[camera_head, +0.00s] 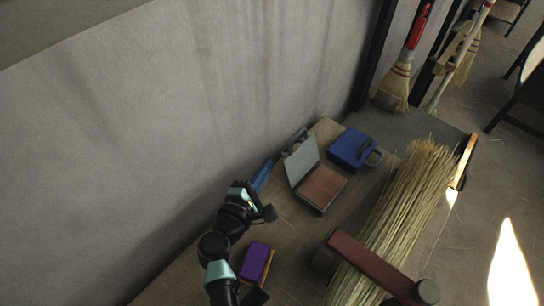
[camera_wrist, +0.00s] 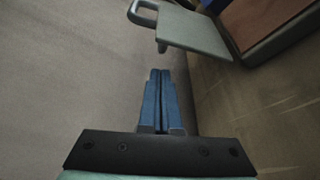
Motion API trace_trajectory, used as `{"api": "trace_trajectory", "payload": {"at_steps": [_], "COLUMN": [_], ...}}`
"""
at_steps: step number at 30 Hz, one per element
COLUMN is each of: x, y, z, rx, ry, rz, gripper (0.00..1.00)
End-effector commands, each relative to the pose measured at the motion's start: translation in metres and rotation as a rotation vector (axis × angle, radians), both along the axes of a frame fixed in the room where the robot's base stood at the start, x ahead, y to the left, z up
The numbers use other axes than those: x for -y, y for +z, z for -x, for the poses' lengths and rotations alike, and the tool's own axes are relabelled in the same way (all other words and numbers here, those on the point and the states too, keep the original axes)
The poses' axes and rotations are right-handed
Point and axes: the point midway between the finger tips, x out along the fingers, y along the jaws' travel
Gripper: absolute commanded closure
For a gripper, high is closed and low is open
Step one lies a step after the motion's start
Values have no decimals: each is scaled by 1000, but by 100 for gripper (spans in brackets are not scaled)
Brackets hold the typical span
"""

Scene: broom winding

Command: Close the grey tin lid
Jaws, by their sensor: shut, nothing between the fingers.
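The grey tin (camera_head: 319,189) stands on the bench with its lid (camera_head: 301,160) raised on the wall side, so its reddish-brown inside shows. The lid has a grey handle (camera_head: 294,139) on its outer side. In the wrist view the lid (camera_wrist: 184,32) is at the upper middle, with its handle (camera_wrist: 142,14) to the left and the tin's body (camera_wrist: 262,45) to the right. My gripper (camera_head: 266,167) has blue fingers, is shut and empty, and is left of the lid, close to the wall. In the wrist view my gripper (camera_wrist: 160,74) points toward the lid, apart from it.
A blue tin (camera_head: 350,148) with a handle stands behind the grey tin. A purple block (camera_head: 256,262) lies near my arm. Broom straw (camera_head: 403,205) and a reddish-brown bar (camera_head: 366,262) take up the right side. The wall (camera_head: 200,110) closes off the left.

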Motion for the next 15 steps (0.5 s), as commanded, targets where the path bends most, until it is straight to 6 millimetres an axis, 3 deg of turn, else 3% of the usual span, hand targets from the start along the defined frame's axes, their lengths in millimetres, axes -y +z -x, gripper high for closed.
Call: {"api": "trace_trajectory", "payload": {"at_steps": [6,15], "x": [10,13], "y": [-5,-7], "z": [-28,-37], "rx": [1,0], "ry": [-1,1], "rz": [-1,0], "gripper": [100,100]}}
